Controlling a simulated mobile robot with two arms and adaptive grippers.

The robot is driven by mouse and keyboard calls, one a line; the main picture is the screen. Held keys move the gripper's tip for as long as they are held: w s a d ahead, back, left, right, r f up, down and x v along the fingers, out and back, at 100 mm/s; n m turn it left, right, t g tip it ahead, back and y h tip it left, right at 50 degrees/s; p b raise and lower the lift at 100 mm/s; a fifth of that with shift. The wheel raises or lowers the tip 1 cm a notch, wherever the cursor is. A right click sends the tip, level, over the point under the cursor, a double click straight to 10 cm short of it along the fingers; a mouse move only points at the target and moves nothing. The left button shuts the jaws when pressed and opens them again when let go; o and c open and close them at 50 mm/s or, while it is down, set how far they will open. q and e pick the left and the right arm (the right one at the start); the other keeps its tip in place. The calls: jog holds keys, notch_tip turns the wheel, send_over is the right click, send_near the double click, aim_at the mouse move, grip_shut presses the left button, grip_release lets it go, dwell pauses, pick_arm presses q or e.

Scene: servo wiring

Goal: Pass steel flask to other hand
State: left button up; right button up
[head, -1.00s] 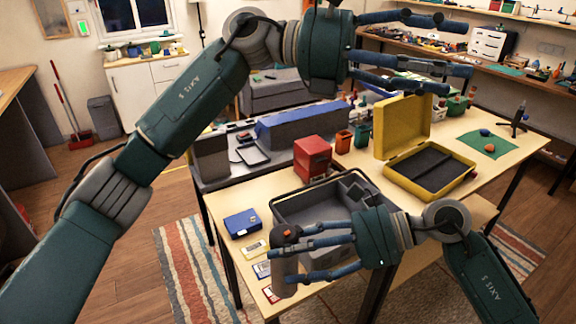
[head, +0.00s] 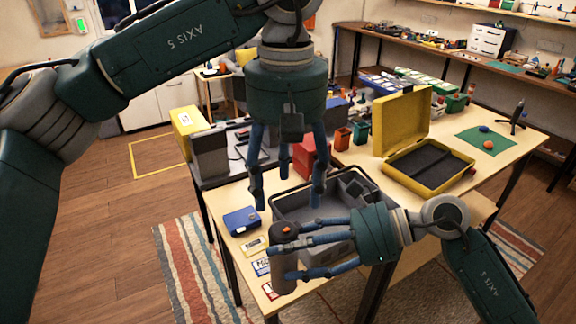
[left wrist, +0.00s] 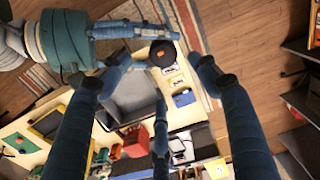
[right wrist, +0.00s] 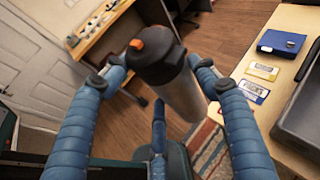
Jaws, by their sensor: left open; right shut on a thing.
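The steel flask (head: 284,266) is grey with a dark cap and an orange button on top. It is upright between the fingers of my right gripper (head: 305,252), which is shut on it, beyond the table's front edge. In the right wrist view the flask (right wrist: 184,98) leans between the fingers. My left gripper (head: 287,195) is open and empty, fingers pointing down, above and close to the flask cap. In the left wrist view the flask cap (left wrist: 164,54) shows below, between the spread fingers.
A grey tray (head: 283,200) sits on the table behind the flask. A blue box (head: 242,221) and several cards (head: 253,246) lie at the table's left edge. A red box (head: 304,155) and an open yellow case (head: 401,120) stand farther back.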

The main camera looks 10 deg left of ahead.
aim_at(288, 226)
pick_arm(q)
notch_tip(288, 226, down, 8)
jog(key=shift+f, duration=0.25)
jog(key=shift+d, duration=0.1)
jog(key=c, duration=1.6)
pick_arm(e)
jog(key=shift+a, duration=0.1)
pick_arm(q)
jog(key=shift+r, duration=0.1)
grip_shut()
pick_arm(e)
jog(key=o, duration=2)
